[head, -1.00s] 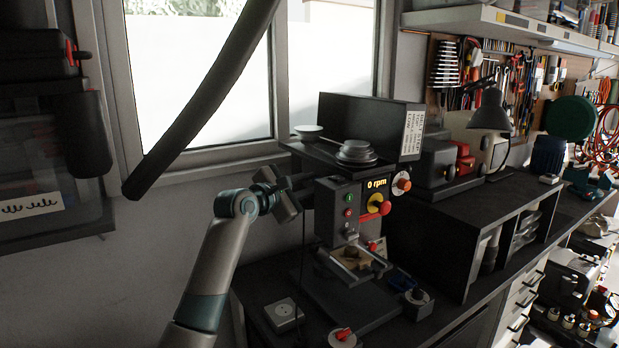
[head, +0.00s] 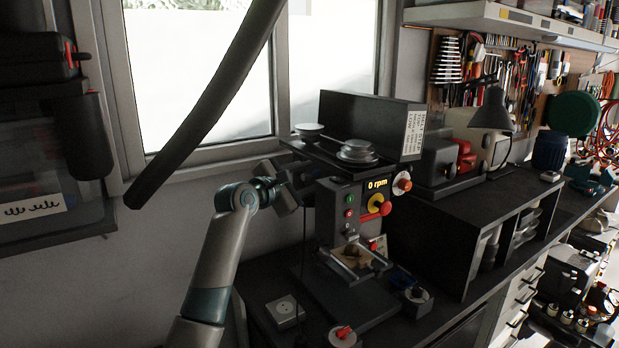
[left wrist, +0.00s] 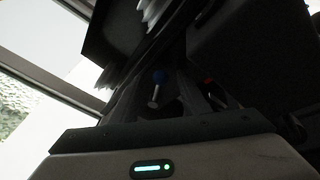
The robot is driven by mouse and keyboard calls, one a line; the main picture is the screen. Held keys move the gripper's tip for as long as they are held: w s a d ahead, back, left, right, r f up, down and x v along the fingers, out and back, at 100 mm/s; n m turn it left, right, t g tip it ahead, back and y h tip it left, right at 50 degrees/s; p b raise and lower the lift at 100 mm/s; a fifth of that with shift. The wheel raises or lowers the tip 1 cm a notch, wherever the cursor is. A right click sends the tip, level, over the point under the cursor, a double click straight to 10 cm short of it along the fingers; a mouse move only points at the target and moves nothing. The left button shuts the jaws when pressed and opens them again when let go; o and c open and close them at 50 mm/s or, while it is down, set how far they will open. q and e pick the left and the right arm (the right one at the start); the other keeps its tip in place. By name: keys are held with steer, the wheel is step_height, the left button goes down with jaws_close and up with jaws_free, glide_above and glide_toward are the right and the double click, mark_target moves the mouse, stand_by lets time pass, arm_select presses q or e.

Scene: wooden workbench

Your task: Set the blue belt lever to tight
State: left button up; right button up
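The drill press (head: 338,212) stands on the bench with a 0 rpm display. My right gripper is in neither view.
Bowls and stacked pulleys (head: 357,151) sit on top of the press. A dark shelf unit (head: 440,225) stands to the right, and the window (head: 200,80) is behind. A small socket box (head: 284,310) lies on the bench.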

arm_select(q)
steer(key=shift+s, duration=0.1)
steer(key=shift+s+a+b, duration=0.3)
steer(key=shift+s+b, duration=0.05)
steer(key=shift+s, duration=0.2)
steer(key=b+v, duration=0.5)
steer(key=v, duration=1.1)
steer(key=shift+b, duration=0.3)
